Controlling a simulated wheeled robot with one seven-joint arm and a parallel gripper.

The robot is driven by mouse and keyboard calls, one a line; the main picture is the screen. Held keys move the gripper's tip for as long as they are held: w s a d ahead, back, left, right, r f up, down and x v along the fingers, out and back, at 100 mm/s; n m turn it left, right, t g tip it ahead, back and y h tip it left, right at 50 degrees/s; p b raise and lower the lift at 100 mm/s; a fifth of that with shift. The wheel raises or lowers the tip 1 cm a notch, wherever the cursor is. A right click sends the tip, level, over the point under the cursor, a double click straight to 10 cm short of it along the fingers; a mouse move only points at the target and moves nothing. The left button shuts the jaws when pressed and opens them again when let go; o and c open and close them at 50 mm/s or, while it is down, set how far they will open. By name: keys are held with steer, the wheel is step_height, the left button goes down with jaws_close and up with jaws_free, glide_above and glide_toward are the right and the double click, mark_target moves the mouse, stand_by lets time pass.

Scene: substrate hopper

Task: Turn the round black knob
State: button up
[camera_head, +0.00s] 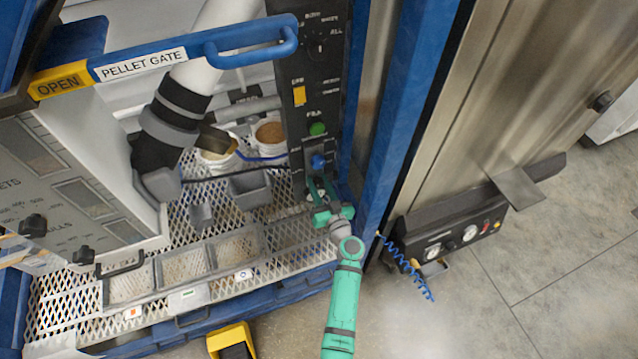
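A round black knob (317,47) with white markings around it sits near the top of the tall black control panel (292,110). Other dark knobs show on the grey panel at left (33,225) and on the steel door (601,101); I cannot tell which one is meant. My gripper (320,184) is at the panel's lower end, just below a blue button (317,161). Its two fingers point up towards the panel and look apart. The panel face right behind the fingers is hidden, and I cannot tell whether they touch it.
The panel also holds a green button (317,129) and a yellow switch (299,95). A blue post (395,130) stands close right of my arm. A blue gate handle (250,42) crosses the upper left. Bins (250,190) and buckets (270,132) stand on the mesh shelf.

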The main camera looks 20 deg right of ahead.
steer(key=shift+m, duration=0.3)
steer(key=m, duration=1)
steer(key=shift+m, duration=2)
steer(key=o, duration=1.1)
steer(key=shift+c, duration=0.2)
steer(key=shift+s, duration=0.1)
